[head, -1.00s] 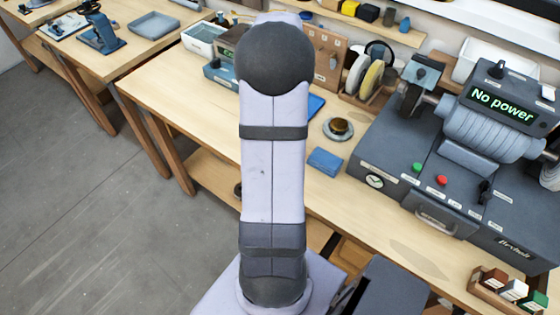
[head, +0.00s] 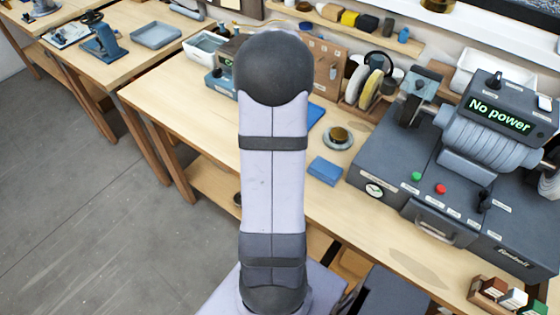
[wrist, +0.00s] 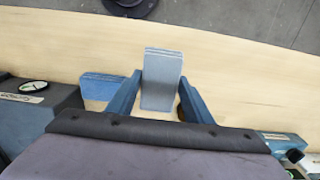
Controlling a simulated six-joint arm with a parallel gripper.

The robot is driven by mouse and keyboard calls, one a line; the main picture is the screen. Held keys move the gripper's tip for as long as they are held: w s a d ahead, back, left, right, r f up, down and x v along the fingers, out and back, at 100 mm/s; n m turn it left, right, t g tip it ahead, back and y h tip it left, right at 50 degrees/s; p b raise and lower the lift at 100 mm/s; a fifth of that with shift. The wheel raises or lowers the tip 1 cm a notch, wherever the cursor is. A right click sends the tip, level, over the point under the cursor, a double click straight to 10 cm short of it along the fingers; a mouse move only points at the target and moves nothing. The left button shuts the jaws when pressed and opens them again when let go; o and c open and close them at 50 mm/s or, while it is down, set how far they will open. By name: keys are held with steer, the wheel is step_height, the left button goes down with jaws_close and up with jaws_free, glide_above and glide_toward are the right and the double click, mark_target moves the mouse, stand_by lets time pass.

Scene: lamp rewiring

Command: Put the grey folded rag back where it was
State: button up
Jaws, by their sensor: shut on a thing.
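In the wrist view, my gripper (wrist: 160,100) is shut on the grey folded rag (wrist: 162,72), a flat, pale grey-blue piece with layered edges. The rag sticks out past the fingertips, over the pale wooden bench (wrist: 230,65). I cannot tell whether it touches the bench. A darker blue folded cloth (wrist: 102,87) lies on the bench just left of the left finger. A blue folded cloth (head: 325,170) also shows on the bench in the head view. My gripper and the held rag are hidden behind my arm in the head view.
A grey machine (head: 440,190) reading "No power" fills the right of the bench. A small round dish (head: 338,138) stands behind the blue cloth. Bare bench lies left of my arm.

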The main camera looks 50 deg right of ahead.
steer(key=shift+f+p, duration=0.8)
steer(key=shift+f, duration=2.65)
steer(key=shift+f, duration=0.1)
steer(key=shift+f, duration=0.15)
steer(key=o, duration=1)
step_height(320, 180, up, 13)
steer(key=b, duration=0.3)
steer(key=shift+f, duration=0.2)
